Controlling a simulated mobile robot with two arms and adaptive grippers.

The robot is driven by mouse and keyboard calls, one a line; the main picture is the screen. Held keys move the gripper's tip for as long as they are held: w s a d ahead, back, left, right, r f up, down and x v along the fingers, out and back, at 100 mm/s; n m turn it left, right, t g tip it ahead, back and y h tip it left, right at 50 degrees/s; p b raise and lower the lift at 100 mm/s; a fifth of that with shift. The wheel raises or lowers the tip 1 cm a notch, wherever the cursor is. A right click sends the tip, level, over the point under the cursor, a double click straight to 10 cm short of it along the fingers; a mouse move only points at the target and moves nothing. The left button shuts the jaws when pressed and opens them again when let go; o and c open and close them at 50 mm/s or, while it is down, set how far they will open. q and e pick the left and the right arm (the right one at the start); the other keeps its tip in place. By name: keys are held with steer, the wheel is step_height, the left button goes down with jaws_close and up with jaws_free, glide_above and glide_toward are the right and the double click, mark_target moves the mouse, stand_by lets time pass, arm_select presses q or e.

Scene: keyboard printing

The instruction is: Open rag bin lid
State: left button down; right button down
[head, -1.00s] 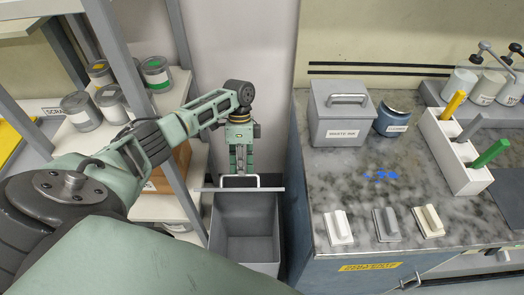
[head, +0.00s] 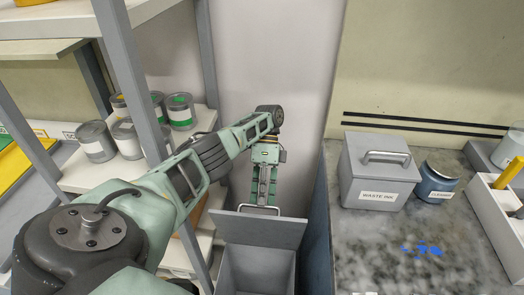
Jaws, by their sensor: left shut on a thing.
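The grey rag bin (head: 256,272) stands low in the gap between the shelf rack and the counter. Its mouth is open, and I see into its grey interior. Its lid (head: 262,231) stands raised at the back of the bin, with its flat face toward me. A pale bar handle (head: 258,209) shows at the lid's upper edge. My left gripper (head: 264,203) reaches down from behind the lid and is shut on this handle; its fingertips are partly hidden there. My right gripper is out of view.
On the right, the marble counter (head: 385,240) holds a grey waste ink box (head: 378,172), a blue cleaner container (head: 437,184) and a white holder. On the left, the rack post (head: 135,85) and several paint cans (head: 96,142) stand close to my left arm.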

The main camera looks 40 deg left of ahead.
arm_select(q)
steer(key=shift+s+f, duration=0.1)
steer(key=shift+f, duration=0.95)
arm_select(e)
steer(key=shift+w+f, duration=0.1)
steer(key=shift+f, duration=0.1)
arm_select(q)
steer(key=c, duration=2.3)
jaws_free()
steer(key=o, duration=0.4)
steer(key=shift+w+a+f, duration=0.2)
steer(key=shift+w+f, duration=0.1)
steer(key=shift+w, duration=0.05)
steer(key=shift+c, duration=0.2)
steer(key=shift+o, duration=0.5)
steer(key=shift+a, duration=0.1)
steer(key=shift+r, duration=0.15)
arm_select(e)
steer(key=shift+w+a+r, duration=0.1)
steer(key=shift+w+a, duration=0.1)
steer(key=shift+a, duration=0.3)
